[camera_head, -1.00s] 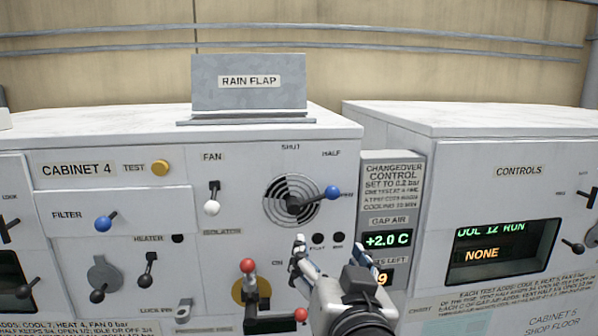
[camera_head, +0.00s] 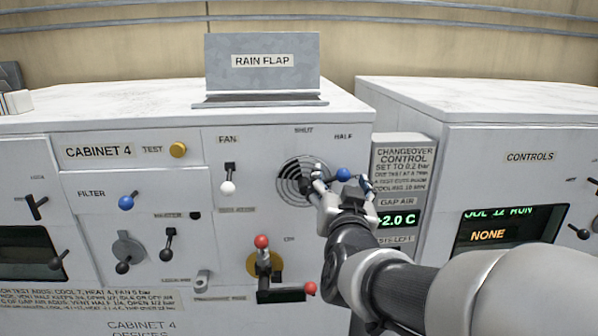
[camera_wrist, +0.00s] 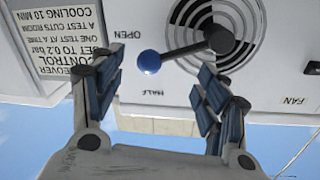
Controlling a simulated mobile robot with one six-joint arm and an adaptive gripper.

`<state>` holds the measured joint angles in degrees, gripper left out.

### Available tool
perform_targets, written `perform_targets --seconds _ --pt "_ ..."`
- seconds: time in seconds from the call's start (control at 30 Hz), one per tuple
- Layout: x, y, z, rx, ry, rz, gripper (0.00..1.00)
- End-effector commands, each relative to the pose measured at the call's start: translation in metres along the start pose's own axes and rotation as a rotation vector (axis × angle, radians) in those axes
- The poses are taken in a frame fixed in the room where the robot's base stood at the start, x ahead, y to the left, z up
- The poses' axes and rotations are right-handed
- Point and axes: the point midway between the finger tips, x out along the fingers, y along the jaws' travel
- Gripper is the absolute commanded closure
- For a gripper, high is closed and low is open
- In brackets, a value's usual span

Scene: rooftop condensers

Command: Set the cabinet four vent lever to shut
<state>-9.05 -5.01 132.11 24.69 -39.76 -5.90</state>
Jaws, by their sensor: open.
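The cabinet four vent lever has a blue ball knob (camera_head: 343,174) on a dark arm over a round slotted vent (camera_head: 294,182). In the wrist view, which is upside down, the blue knob (camera_wrist: 149,62) points between the OPEN and HALF labels. The SHUT label (camera_head: 303,131) is at the top of the vent in the head view. My gripper (camera_head: 342,181) is open in front of the lever. In the wrist view my gripper (camera_wrist: 160,82) has a finger on each side of the knob, with visible gaps. My fingers cover the OPEN label in the head view.
Left of the vent is the fan switch (camera_head: 228,178) with a white knob. Below are a red-knobbed lever (camera_head: 262,242) and a red-ended handle (camera_head: 309,289). The changeover control panel (camera_head: 404,165) stands close on the right. The rain flap (camera_head: 262,62) is on top.

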Motion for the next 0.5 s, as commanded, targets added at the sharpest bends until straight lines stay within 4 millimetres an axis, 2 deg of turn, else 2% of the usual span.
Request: perform_targets --seconds 0.03,0.2,0.5 --pt "0.011 0.001 -0.001 0.0 -0.001 0.003 0.32" --pt "0.035 0.0 -0.001 0.0 -0.001 0.001 0.32" --pt "0.048 0.0 -0.001 0.001 0.001 0.0 0.32"
